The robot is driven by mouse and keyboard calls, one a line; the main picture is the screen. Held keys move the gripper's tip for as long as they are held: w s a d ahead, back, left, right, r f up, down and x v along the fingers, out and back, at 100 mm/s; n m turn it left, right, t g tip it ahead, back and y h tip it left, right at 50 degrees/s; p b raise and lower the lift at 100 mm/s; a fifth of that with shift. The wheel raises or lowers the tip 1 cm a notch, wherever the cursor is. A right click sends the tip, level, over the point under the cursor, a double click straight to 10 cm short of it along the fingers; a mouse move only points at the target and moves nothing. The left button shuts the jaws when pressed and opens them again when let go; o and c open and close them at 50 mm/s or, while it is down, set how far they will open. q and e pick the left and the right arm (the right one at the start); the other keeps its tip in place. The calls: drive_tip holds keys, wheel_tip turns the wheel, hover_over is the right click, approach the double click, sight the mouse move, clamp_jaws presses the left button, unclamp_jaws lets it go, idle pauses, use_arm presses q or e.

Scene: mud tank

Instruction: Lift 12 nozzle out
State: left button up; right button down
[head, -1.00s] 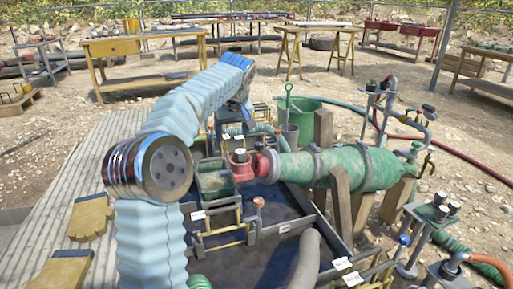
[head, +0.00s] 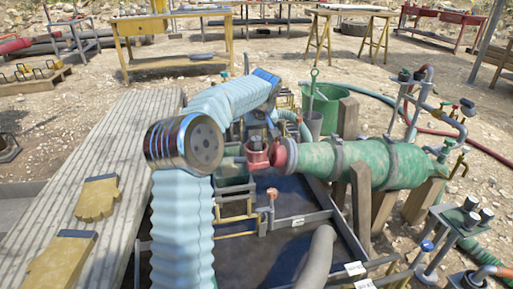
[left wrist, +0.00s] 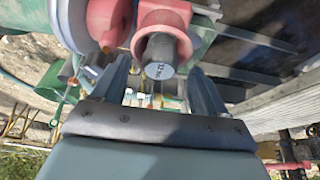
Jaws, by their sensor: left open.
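The 12 nozzle (left wrist: 160,57) is a grey cylinder with a pale labelled end, sitting inside a red ring-shaped holder (left wrist: 165,20) in the left wrist view. In the head view the nozzle's dark top (head: 257,142) stands up from the red fitting (head: 258,157) at the green tank's narrow end. My left gripper (left wrist: 160,88) is open, its two grey fingers on either side of the nozzle's labelled end, with a gap showing on each side. My right gripper is not in view.
The green tank (head: 365,164) lies on wooden posts right of the fitting. A dark tray (head: 318,217) with small yellow frames and a grey hose (head: 318,262) lies in front. A green bucket (head: 322,103) stands behind.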

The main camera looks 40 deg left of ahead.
use_arm(q)
drive_tip(key=x, duration=0.2)
drive_tip(key=shift+f, duration=0.25)
drive_tip(key=c, duration=1.2)
drive_tip(key=shift+o, duration=0.2)
drive_tip(key=shift+r, duration=0.1)
